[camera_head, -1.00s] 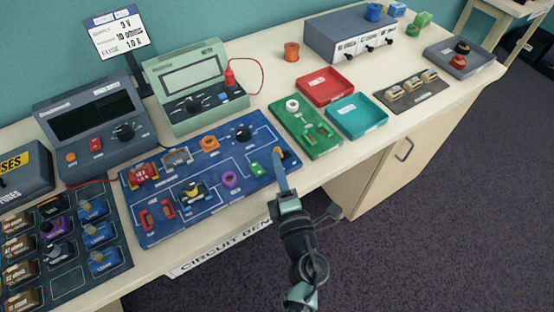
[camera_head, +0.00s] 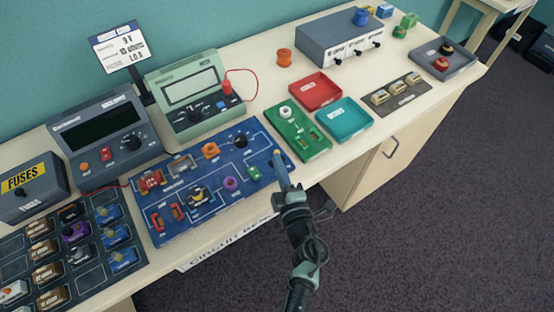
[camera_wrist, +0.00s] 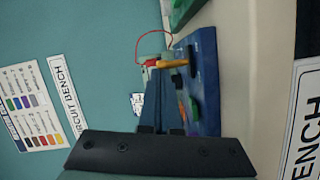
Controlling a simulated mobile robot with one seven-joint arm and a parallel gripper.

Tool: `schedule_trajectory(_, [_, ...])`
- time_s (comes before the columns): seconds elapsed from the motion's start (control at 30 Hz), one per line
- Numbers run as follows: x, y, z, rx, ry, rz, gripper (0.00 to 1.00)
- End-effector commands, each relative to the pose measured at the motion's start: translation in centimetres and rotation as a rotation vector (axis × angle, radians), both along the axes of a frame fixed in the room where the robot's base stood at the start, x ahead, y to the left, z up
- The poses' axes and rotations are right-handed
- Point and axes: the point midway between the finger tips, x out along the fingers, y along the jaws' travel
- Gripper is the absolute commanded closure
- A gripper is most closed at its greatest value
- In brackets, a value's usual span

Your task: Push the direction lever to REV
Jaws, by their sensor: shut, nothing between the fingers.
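The direction lever shows in the wrist view as an orange-yellow bar (camera_wrist: 174,64) on a dark round base, at the edge of the blue circuit board (camera_wrist: 207,75). In the head view the blue circuit board (camera_head: 169,229) lies on the bench, and only a small orange bit of the lever (camera_head: 277,153) shows at its right end, by my fingertips. My gripper (camera_head: 280,162) is shut and empty, with its blue fingers close to the lever. In the wrist view the fingertips (camera_wrist: 160,75) reach the lever's bar; I cannot tell whether they touch. FWD and REV marks are not readable.
A green board (camera_head: 304,147) and red (camera_head: 339,94) and teal (camera_head: 365,126) trays lie right of the circuit board. A green meter (camera_head: 215,75) and a grey power supply (camera_head: 90,118) stand behind it. The bench's front edge is below my gripper.

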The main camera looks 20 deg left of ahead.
Motion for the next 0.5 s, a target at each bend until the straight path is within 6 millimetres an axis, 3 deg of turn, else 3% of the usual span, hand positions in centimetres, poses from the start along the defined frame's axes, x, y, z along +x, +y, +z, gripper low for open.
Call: schedule_trajectory(0.5, [0.44, -0.27, 0.29, 0.072, 0.092, 0.002, 1.0])
